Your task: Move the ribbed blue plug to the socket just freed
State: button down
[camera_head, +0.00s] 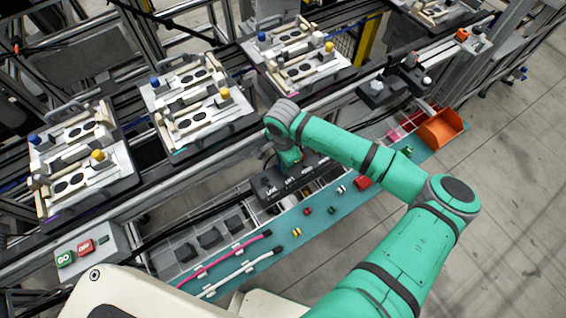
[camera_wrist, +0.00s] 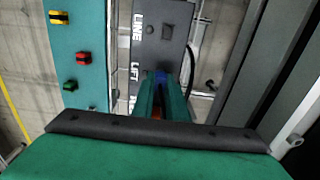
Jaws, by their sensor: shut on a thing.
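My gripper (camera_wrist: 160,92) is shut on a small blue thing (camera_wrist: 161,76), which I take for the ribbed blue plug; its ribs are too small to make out. In the head view my gripper (camera_head: 290,160) is over the dark socket panel (camera_head: 266,188), and the arm hides much of it. In the wrist view the panel (camera_wrist: 147,55) bears the white words LINE and LIFT. A dark socket-like spot (camera_wrist: 164,31) shows beside LINE. The plug is close to the panel near LIFT; I cannot tell whether it touches or sits in a socket. A red patch shows between the fingers.
A teal shelf (camera_head: 318,222) runs in front, with small red, yellow and green pieces on it. A pink cable (camera_head: 225,255) and a white cable lie at its left. An orange bin (camera_head: 440,128) stands at the right. Pallets with fixtures (camera_head: 85,160) line the conveyor behind.

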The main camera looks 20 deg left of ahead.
jog(key=c, duration=1.7)
grip_release()
jog(key=shift+o, duration=0.2)
notch_tip(320, 180, up, 11)
jog(key=shift+f, duration=0.1)
